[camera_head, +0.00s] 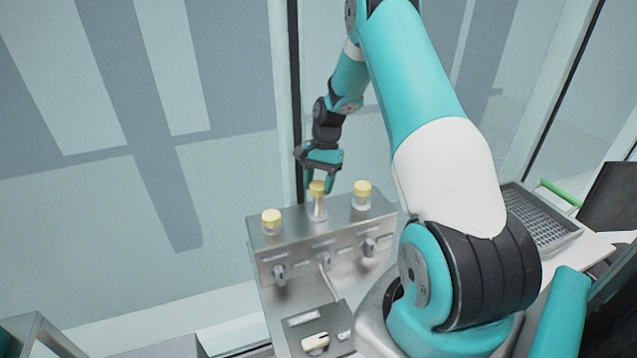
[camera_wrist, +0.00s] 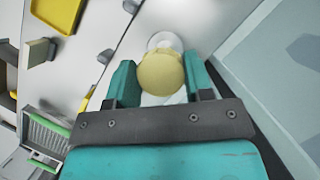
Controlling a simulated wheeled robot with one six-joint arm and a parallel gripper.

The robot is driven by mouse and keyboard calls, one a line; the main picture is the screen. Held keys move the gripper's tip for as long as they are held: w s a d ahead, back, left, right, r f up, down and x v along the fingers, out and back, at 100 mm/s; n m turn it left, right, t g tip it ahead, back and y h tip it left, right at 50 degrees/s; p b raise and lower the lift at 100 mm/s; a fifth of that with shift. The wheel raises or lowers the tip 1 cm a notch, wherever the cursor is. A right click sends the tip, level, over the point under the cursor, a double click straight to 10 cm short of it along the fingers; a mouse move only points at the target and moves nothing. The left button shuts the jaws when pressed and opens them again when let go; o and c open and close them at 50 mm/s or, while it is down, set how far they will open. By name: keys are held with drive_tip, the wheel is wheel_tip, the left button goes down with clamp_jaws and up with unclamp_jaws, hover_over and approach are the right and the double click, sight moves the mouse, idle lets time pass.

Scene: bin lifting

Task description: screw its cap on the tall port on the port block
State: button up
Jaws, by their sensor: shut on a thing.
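The port block (camera_head: 335,245) is a grey metal box with a row of three ports on top. The tall port (camera_head: 319,209) stands in the middle, with a yellow cap (camera_head: 317,187) at its top. My gripper (camera_head: 318,184) points down over the tall port and is shut on this cap. In the wrist view the round yellow cap (camera_wrist: 161,73) sits between the teal fingers of my gripper (camera_wrist: 160,82). A pale port shows just behind it. Whether the cap's thread is engaged is hidden.
Shorter ports with yellow caps stand at the left (camera_head: 271,220) and right (camera_head: 362,191) of the block. Valve knobs (camera_head: 279,274) line its front. A panel with a white lever (camera_head: 315,343) is in front. A grey mesh tray (camera_head: 541,221) lies to the right.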

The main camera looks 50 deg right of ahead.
drive_tip(key=shift+r+m, duration=0.15)
drive_tip(key=shift+m, duration=0.25)
drive_tip(key=m+t, duration=0.1)
drive_tip(key=m, duration=0.1)
drive_tip(key=m+t, duration=0.1)
drive_tip(key=m, duration=0.2)
drive_tip(key=shift+m+t, duration=0.3)
drive_tip(key=m+t, duration=0.1)
drive_tip(key=m, duration=0.4)
drive_tip(key=shift+t+h, duration=0.4)
drive_tip(key=o, duration=0.8)
drive_tip(key=shift+f, duration=0.2)
drive_tip(key=shift+r, duration=3.55)
